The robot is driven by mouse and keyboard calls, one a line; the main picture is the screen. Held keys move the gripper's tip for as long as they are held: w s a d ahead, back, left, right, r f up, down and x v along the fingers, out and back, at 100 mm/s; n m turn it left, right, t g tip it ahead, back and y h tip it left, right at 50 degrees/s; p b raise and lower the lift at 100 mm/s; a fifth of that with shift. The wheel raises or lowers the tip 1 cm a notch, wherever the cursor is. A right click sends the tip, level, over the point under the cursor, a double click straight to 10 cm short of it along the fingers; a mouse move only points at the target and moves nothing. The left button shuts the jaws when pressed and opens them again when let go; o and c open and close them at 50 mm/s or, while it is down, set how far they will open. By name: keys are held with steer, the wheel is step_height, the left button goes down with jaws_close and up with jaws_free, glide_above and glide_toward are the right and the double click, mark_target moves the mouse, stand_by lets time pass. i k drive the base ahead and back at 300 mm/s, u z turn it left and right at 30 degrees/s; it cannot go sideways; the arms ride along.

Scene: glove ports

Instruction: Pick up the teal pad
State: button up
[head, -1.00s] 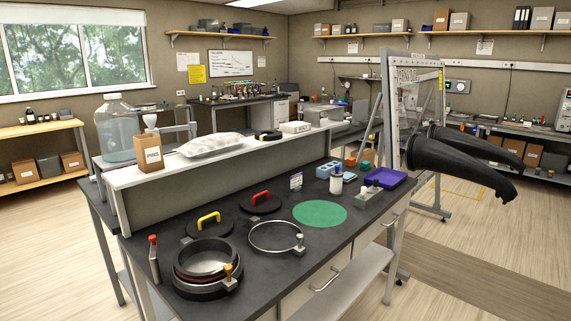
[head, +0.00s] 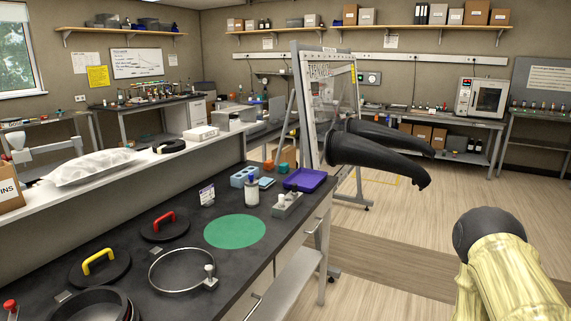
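A flat round green to teal pad (head: 235,231) lies on the dark bench top (head: 190,262), right of the red-handled lid and behind the metal ring. A smaller, flat, pale teal piece (head: 267,183) lies farther back, beside the light blue block (head: 244,177). I cannot tell for certain which of these two is the teal pad. Nothing lies on the round one.
A white-capped bottle (head: 252,192), a grey holder (head: 287,204) and a purple tray (head: 304,180) stand near the pads. A metal ring (head: 183,270) and two handled lids lie in front. Black gloves (head: 380,150) stick out from the panel.

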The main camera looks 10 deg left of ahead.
mark_target(284, 168)
steer(key=i, duration=0.9)
steer(key=u, duration=0.5)
